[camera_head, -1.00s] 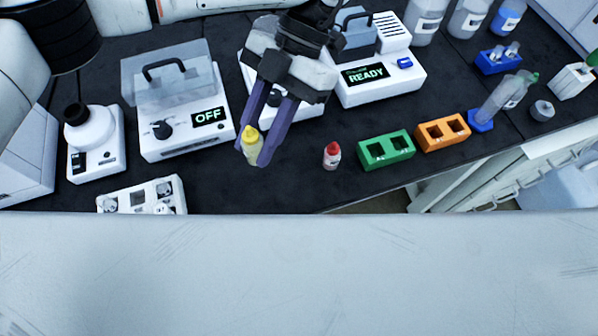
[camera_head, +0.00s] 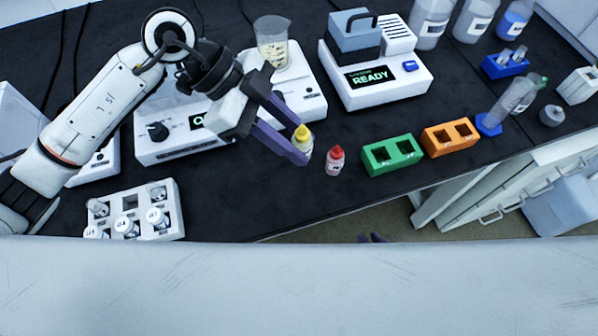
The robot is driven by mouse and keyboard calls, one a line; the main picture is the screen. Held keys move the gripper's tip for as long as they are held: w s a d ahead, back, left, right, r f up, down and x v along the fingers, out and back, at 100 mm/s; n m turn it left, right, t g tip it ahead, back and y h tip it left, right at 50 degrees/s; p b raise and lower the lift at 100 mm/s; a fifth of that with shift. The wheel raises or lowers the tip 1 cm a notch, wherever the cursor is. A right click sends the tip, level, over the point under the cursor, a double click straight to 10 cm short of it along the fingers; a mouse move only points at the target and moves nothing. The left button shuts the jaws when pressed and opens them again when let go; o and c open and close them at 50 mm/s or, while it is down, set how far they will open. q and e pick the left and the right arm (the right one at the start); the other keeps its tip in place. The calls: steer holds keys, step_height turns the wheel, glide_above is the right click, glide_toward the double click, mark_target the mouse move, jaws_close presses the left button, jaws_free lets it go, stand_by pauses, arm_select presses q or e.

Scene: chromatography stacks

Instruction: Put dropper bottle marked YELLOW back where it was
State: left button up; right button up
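The dropper bottle with the yellow cap (camera_head: 303,141) is between the fingertips of my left gripper (camera_head: 297,142), which is shut on it. It is roughly upright, close to the left of the red-capped dropper bottle (camera_head: 335,161). I cannot tell whether its base touches the bench. The fingers hide part of it, and its label is too small to read. The purple fingertips of my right gripper (camera_head: 372,238) just show at the bottom edge of the bench view; the rest is hidden, and nothing is seen in them.
A green two-hole block (camera_head: 392,155) and an orange two-hole block (camera_head: 450,137) stand to the right, holes empty. A white vial rack (camera_head: 172,190) is at front left. Behind are a beaker (camera_head: 272,43) on a white device and a READY machine (camera_head: 378,85). Bench between rack and bottles is clear.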

arm_select(q)
step_height(320, 180, down, 9)
steer(key=shift+r, duration=0.1)
stand_by(0.3)
steer(key=o, duration=0.6)
steer(key=v, duration=1.2)
